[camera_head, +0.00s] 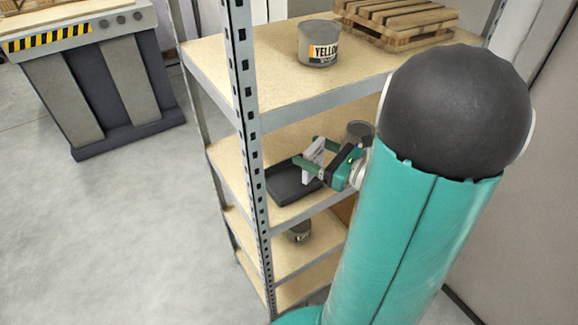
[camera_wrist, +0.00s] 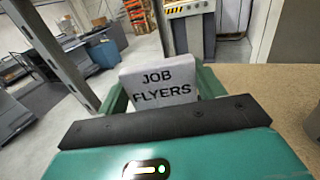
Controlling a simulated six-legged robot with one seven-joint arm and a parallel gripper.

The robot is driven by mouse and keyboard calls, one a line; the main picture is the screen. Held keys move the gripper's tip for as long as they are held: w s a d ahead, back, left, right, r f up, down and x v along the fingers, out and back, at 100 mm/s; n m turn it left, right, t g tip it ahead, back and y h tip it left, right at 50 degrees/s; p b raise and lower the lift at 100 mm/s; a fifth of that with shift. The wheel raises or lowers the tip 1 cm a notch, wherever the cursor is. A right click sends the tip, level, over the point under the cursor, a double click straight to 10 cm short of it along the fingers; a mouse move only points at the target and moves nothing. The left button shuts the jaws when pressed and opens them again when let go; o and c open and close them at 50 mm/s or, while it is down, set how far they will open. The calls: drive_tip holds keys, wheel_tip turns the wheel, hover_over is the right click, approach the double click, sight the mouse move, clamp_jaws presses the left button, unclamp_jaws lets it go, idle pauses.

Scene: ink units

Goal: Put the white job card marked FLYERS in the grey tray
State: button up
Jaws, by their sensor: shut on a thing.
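The white job card (camera_wrist: 160,84) reads JOB FLYERS in the wrist view. It stands between the green fingers of my gripper (camera_head: 316,158), which is shut on it. In the head view the card (camera_head: 313,150) shows as a small white shape. The dark grey tray (camera_head: 284,190) lies on the second shelf of the rack. The card and gripper are at the tray's right side and appear to be above it; the exact gap cannot be told. Part of the tray is hidden by my gripper. The tray is not clearly visible in the wrist view.
The metal rack post (camera_head: 247,120) stands left of the tray. A can marked YELLOW (camera_head: 318,44) and a wooden pallet (camera_head: 396,18) are on the top shelf. A grey can (camera_head: 360,132) stands behind my gripper. Another can (camera_head: 300,231) is on the shelf below.

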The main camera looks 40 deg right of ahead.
drive_tip(key=w+f, duration=0.4)
drive_tip(key=f, duration=0.1)
drive_tip(key=w+f, duration=0.5)
drive_tip(key=shift+w+d, duration=0.2)
drive_tip(key=shift+w, duration=0.05)
drive_tip(key=shift+f, duration=0.5)
drive_tip(key=o, duration=1)
drive_tip(key=shift+f, duration=0.1)
drive_tip(key=shift+c, duration=0.2)
